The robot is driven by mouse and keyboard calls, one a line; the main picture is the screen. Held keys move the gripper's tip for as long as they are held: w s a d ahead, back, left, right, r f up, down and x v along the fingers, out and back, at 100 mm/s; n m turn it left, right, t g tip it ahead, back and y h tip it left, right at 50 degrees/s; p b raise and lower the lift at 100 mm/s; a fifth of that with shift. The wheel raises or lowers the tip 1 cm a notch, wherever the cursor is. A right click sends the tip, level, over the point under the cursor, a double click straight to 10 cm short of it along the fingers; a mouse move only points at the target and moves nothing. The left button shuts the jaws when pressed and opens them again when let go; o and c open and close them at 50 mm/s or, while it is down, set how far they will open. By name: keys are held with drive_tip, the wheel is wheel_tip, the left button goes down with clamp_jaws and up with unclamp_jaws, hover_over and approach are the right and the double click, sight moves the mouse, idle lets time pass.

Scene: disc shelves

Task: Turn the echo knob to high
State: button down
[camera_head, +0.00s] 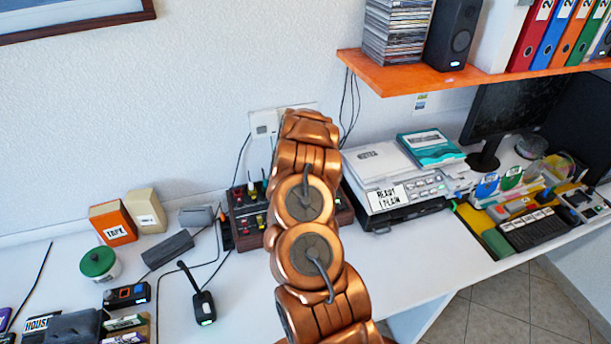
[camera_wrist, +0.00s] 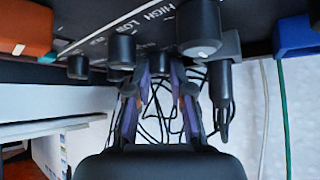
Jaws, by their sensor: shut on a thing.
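The dark device with knobs (camera_head: 247,228) stands on the desk against the wall in the head view, partly hidden behind my copper arm. In the wrist view its panel (camera_wrist: 95,35) shows the printed words HIGH and LOW beside a row of black knobs. My gripper (camera_wrist: 160,72) has its two fingers on either side of one black knob (camera_wrist: 160,60) and is shut on it. I cannot read a name for this knob or tell where its pointer stands. Other knobs, one left (camera_wrist: 122,50) and a larger one right (camera_wrist: 198,30), stand close beside the fingers. The head view hides my gripper.
A paper-topped printer (camera_head: 395,185) stands right of the device. A desk microphone (camera_head: 202,300), an orange box (camera_head: 113,223) and a green-lidded jar (camera_head: 98,263) are to the left. An orange shelf (camera_head: 400,76) hangs above right. Cables hang behind the knobs in the wrist view.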

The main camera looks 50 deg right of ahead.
drive_tip(key=shift+w+a, duration=0.2)
drive_tip(key=shift+a, duration=0.05)
drive_tip(key=c, duration=1.3)
unclamp_jaws()
drive_tip(key=shift+s+a+r, duration=0.25)
drive_tip(key=shift+s+r, duration=0.05)
drive_tip(key=shift+r, duration=0.05)
drive_tip(key=v, duration=1.1)
